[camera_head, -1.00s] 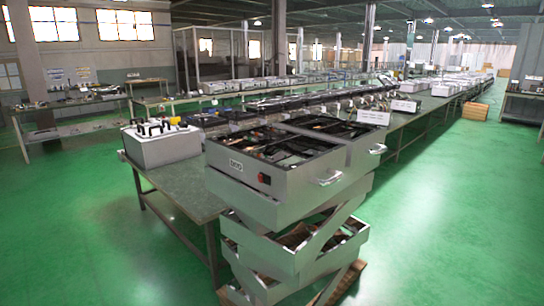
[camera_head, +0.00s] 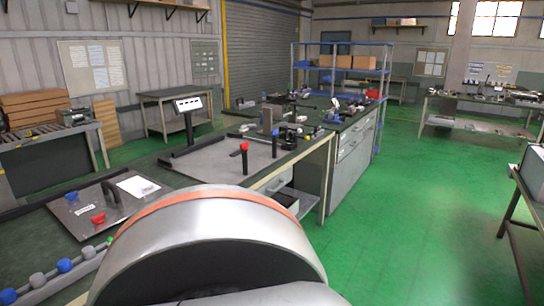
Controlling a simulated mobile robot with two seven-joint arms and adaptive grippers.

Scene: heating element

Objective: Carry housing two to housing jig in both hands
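Neither of my grippers is in the camera_head view. I see nothing that I can identify as housing two. Another dark plate (camera_head: 98,216) at the left carries a black arched handle, a red knob and a white sheet. A large silver curved link with an orange band, part of my arm, hides the bottom middle.
A small screen on a stand (camera_head: 188,104) stands behind the middle plate. A drawer cabinet (camera_head: 350,150) and blue shelving (camera_head: 340,66) lie beyond. Blue and grey knobs (camera_head: 40,280) line the lower left edge. A bench (camera_head: 520,205) enters at the right. Green floor (camera_head: 420,220) between is clear.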

